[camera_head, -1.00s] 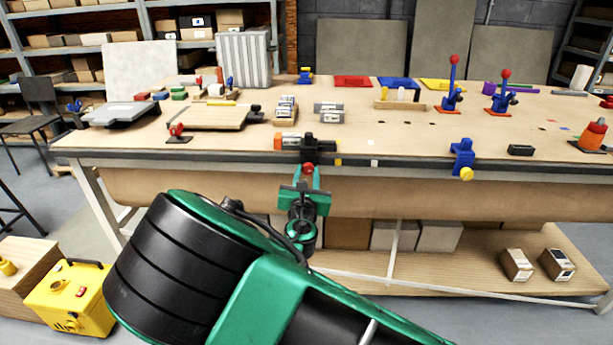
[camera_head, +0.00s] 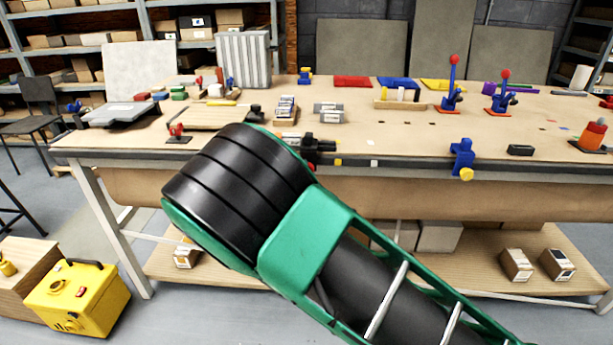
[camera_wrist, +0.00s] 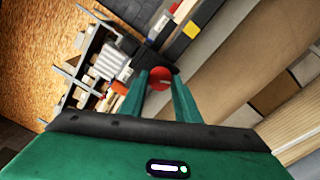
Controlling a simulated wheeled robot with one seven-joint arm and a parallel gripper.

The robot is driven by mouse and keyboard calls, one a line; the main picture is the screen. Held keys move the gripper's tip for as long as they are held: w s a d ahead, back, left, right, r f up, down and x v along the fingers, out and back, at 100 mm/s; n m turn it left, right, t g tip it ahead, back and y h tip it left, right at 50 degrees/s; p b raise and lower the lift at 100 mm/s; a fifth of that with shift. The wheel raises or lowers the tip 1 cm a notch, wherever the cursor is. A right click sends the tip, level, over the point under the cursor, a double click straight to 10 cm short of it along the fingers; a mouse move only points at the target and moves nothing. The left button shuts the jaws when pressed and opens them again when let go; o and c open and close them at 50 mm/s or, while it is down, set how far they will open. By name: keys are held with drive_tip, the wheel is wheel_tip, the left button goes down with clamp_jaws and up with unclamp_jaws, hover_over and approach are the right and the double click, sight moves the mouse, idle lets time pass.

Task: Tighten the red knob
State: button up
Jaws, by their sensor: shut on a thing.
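The red knob (camera_wrist: 161,77) sits between the two green fingertips of my gripper (camera_wrist: 160,84) in the wrist view, and my gripper is shut on it. In the head view only a small red bit of the knob (camera_head: 311,165) shows under the black clamp (camera_head: 322,146) at the table's front edge. My green and black arm hides the gripper itself in the head view. How far the knob is turned cannot be told.
The workbench (camera_head: 400,135) bears a blue clamp (camera_head: 461,158) with a yellow knob on its front edge, right of the black clamp. Boxes (camera_head: 515,264) lie on the lower shelf. A yellow case (camera_head: 80,297) is at lower left.

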drive_tip(key=m, duration=1.1)
drive_tip(key=shift+f+m, duration=0.15)
drive_tip(key=shift+m, duration=0.15)
drive_tip(key=shift+s+f, duration=0.1)
idle(0.3)
drive_tip(key=o, duration=1)
drive_tip(key=shift+o, duration=0.2)
drive_tip(key=s, duration=1)
drive_tip(key=shift+s+a, duration=0.2)
drive_tip(key=shift+s, duration=0.1)
